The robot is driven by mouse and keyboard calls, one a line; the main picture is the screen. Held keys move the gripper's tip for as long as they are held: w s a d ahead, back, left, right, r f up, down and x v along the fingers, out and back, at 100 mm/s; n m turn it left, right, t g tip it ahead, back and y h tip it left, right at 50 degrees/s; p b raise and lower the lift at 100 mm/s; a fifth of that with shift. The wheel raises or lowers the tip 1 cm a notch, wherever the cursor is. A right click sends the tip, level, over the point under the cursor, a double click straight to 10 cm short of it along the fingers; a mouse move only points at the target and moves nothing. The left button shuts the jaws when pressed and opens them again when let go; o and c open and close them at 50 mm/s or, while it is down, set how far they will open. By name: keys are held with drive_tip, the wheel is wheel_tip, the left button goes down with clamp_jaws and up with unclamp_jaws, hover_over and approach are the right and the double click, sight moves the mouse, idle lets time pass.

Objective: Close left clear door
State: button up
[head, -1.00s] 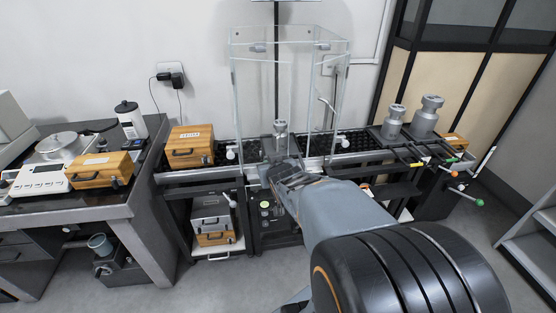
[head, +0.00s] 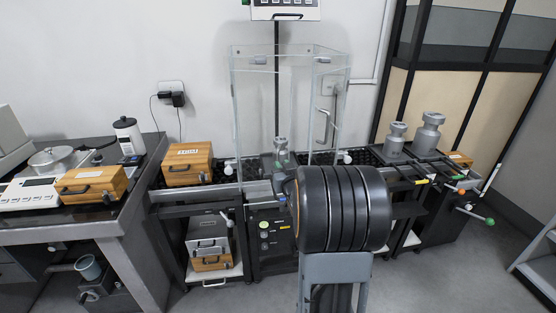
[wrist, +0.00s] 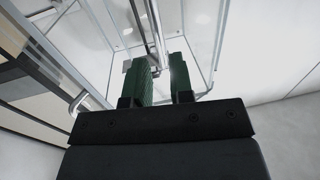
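The clear weighing case (head: 233,105) stands on the middle bench, with thin transparent panels in a light frame. Its left clear panel (head: 252,115) is hard to make out, and I cannot tell how far it stands open. A metal handle (head: 325,125) shows on the right side of the case.
Wooden boxes (head: 187,163) stand left of the case. Large metal weights (head: 428,133) stand to its right, near levers with coloured knobs (head: 489,221). A desk (head: 125,212) with instruments is at the left. A display (head: 286,9) hangs above on a pole.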

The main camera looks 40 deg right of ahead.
drive_tip(key=shift+x, duration=2.65)
drive_tip(key=shift+c, duration=0.3)
clamp_jaws()
